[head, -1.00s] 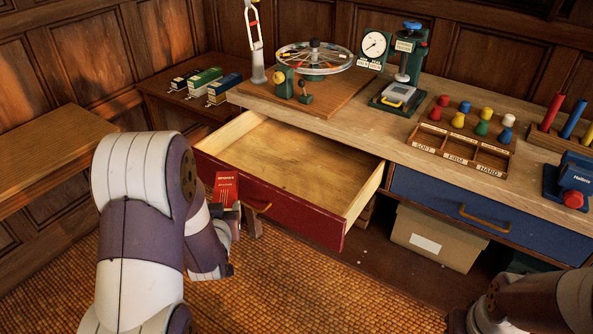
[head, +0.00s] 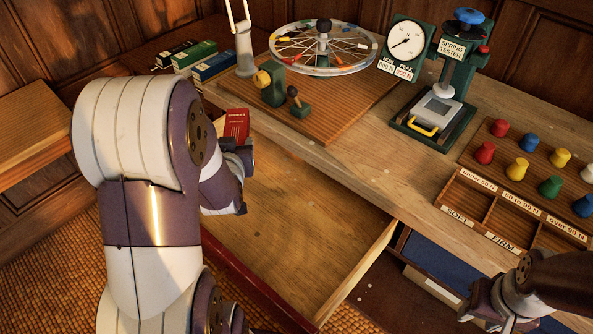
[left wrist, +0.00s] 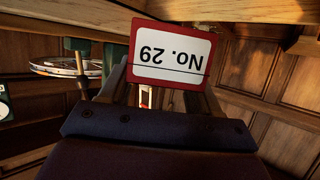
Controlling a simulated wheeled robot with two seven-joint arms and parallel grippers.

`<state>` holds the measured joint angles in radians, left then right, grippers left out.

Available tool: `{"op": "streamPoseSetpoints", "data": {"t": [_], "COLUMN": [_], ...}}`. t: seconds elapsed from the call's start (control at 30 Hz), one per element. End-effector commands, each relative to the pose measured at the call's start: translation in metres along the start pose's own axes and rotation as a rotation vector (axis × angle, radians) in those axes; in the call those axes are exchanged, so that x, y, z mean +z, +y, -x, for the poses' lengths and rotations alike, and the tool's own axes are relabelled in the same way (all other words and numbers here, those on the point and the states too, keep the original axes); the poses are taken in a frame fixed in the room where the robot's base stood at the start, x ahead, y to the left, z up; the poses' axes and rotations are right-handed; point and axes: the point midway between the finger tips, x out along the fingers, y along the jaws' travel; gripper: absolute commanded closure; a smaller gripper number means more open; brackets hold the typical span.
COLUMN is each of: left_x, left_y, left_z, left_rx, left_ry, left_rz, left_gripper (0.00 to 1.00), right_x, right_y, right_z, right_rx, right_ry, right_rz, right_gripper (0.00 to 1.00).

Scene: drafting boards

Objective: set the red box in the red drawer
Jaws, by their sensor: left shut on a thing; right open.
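The red box (head: 236,123) is upright in my left gripper (head: 236,146), which is shut on it. In the head view they show over the back left part of the red drawer (head: 320,225); the gap below them cannot be told. In the left wrist view the box's white label (left wrist: 170,52) reads "No. 29" upside down. The drawer is pulled out, and its visible wooden floor is bare. My left arm hides its left side and part of its red front. My right gripper (head: 492,303) is open and empty at the lower right.
A spring tester (head: 440,105), a spoked wheel (head: 322,48) on a wooden board and a tray of coloured knobs (head: 510,205) stand on the bench top behind and right of the drawer. Several small boxes (head: 195,55) stand at the back left. A blue drawer (head: 440,270) is at the right.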

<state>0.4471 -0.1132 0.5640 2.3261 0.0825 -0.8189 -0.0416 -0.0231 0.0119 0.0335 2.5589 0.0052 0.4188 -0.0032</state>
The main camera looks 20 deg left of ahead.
Motion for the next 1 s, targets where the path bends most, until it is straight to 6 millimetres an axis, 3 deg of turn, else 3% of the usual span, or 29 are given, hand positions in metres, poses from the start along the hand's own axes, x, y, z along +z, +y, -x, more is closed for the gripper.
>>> {"op": "streamPoseSetpoints", "data": {"t": [0.1, 0.4, 0.5, 0.63, 0.8, 0.87, 1.0], "left_x": [0.015, 0.108, 0.123, 0.124, 0.112, 0.123, 0.123], "left_y": [-0.001, 0.001, 0.001, 0.001, 0.001, 0.001, 0.001], "left_z": [-0.006, -0.043, -0.050, -0.060, -0.092, -0.094, -0.094], "left_rx": [-0.002, 0.000, 0.000, -0.001, -0.001, -0.001, -0.001], "left_ry": [-0.004, -0.005, -0.001, 0.003, 0.003, -0.002, 0.002], "left_rz": [0.000, 0.000, 0.000, 0.001, 0.001, 0.000, 0.001], "left_gripper": [0.77, 0.77, 0.77, 0.77, 0.77, 0.77, 0.77], "right_x": [0.001, 0.005, 0.005, 0.005, 0.005, 0.005, 0.005], "right_y": [0.000, 0.000, 0.000, 0.000, 0.000, 0.000, 0.000], "right_z": [-0.006, -0.036, -0.039, -0.039, -0.039, -0.043, -0.042], "right_rx": [0.000, 0.000, 0.000, 0.000, 0.000, 0.000, 0.000], "right_ry": [0.000, -0.001, -0.001, 0.000, 0.000, 0.000, 0.000], "right_rz": [0.000, 0.000, 0.000, 0.000, 0.000, 0.000, 0.000], "right_gripper": [0.57, 0.57, 0.57, 0.57, 0.57, 0.57, 0.57]}}
